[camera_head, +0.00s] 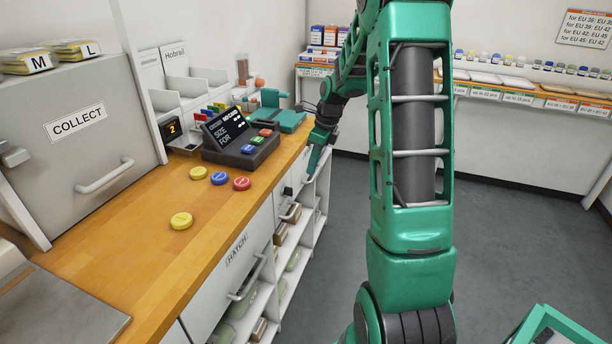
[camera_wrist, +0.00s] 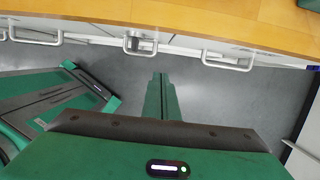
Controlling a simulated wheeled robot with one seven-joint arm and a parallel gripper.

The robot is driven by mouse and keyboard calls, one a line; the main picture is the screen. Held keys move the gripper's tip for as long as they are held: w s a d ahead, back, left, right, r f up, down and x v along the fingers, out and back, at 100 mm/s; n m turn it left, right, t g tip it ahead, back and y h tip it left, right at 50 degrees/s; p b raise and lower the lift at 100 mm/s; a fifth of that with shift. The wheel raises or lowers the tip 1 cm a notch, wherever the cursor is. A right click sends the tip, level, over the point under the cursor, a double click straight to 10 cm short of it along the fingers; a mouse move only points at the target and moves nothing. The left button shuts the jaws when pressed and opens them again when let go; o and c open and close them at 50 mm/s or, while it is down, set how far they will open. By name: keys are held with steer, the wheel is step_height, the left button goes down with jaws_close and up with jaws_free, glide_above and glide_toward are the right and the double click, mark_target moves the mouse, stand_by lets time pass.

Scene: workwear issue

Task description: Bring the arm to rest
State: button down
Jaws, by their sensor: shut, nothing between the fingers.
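My arm is green with dark joints. It rises through the middle of the head view and bends down at the far end toward the wooden counter's front edge. My gripper (camera_head: 314,172) hangs just off that edge, small and partly dark in the head view. In the wrist view my gripper (camera_wrist: 160,76) has its green fingers together with nothing between them. They stand over grey floor, short of the counter (camera_wrist: 230,20). I see no contact between the fingers and the counter front, but the gap is hard to judge.
The counter (camera_head: 140,250) carries a black keypad terminal (camera_head: 235,138), yellow, blue and red discs (camera_head: 219,178) and a grey COLLECT cabinet (camera_head: 80,130). Handled drawers and open shelves (camera_head: 285,255) line its front. Stocked shelving (camera_head: 520,88) runs along the back wall.

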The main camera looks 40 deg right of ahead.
steer(key=s+a+r+n+g+h, duration=0.1)
steer(key=s+a+r+n, duration=0.3)
steer(key=s, duration=0.4)
steer(key=s+a+r+n, duration=0.2)
steer(key=s+r+n, duration=0.2)
steer(key=s+n, duration=0.35)
steer(key=s+a+n, duration=0.2)
steer(key=s+n, duration=0.3)
steer(key=s, duration=0.4)
steer(key=s+a+n+g, duration=0.1)
steer(key=s+a+n, duration=0.2)
steer(key=s+n, duration=0.3)
steer(key=s, duration=0.4)
steer(key=shift+a+f, duration=0.25)
steer(key=shift+a, duration=0.05)
steer(key=shift+n, duration=0.25)
steer(key=shift+w+f+g+h, duration=0.25)
steer(key=shift+w+g+h, duration=0.05)
steer(key=shift+w, duration=0.35)
